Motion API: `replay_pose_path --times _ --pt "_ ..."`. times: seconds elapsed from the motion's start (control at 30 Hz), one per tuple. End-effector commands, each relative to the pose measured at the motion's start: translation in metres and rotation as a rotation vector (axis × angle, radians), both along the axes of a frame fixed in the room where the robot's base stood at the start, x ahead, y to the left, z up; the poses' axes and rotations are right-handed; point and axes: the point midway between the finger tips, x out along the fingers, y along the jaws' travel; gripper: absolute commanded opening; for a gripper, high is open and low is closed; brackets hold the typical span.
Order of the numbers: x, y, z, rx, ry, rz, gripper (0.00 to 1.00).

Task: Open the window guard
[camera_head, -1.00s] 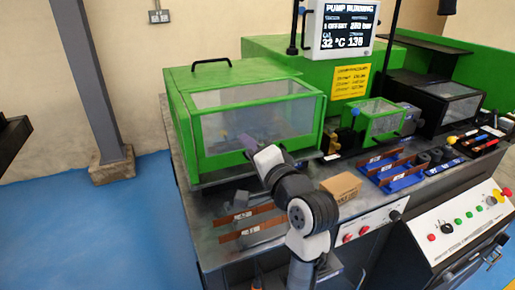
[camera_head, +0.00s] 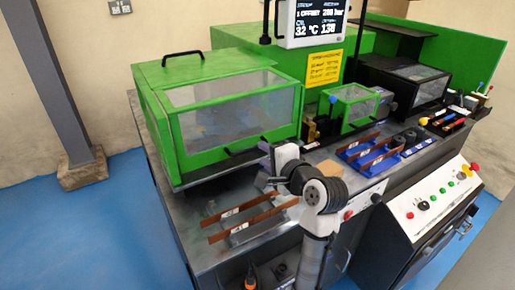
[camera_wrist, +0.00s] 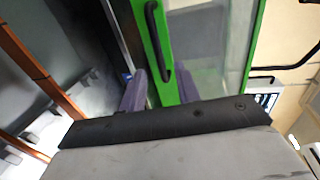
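The large green guard (camera_head: 158,110) with a clear front window (camera_head: 215,108) stands on the left of the machine table and looks closed. A black handle (camera_wrist: 154,40) on its green frame shows in the wrist view. My gripper (camera_head: 266,150) is at the guard's lower front, right of its middle. In the wrist view my gripper (camera_wrist: 162,78) is open, with its two purple-grey fingers apart. The lower end of the handle appears between them. I cannot tell whether they touch it. In the head view my wrist hides part of the guard's lower edge.
A smaller green guard (camera_head: 352,108) stands to the right, with blue trays (camera_head: 368,160) in front. Copper bars (camera_head: 240,228) lie on the table before the large guard. A control panel (camera_head: 430,200) is at right.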

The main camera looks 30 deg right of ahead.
Motion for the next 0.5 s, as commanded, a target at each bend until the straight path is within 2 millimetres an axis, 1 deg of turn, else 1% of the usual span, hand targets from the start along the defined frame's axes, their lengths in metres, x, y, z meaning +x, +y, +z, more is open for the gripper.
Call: replay_pose_path --times 0.03,0.2,0.33,0.5 --pt "0.01 0.0 -0.001 0.0 0.001 0.002 0.32" --pt "0.033 -0.002 -0.006 -0.001 0.0 0.0 0.32" --pt "0.041 -0.003 -0.008 -0.002 0.0 -0.001 0.32" --pt "0.044 -0.003 -0.009 -0.002 -0.001 -0.001 0.32"
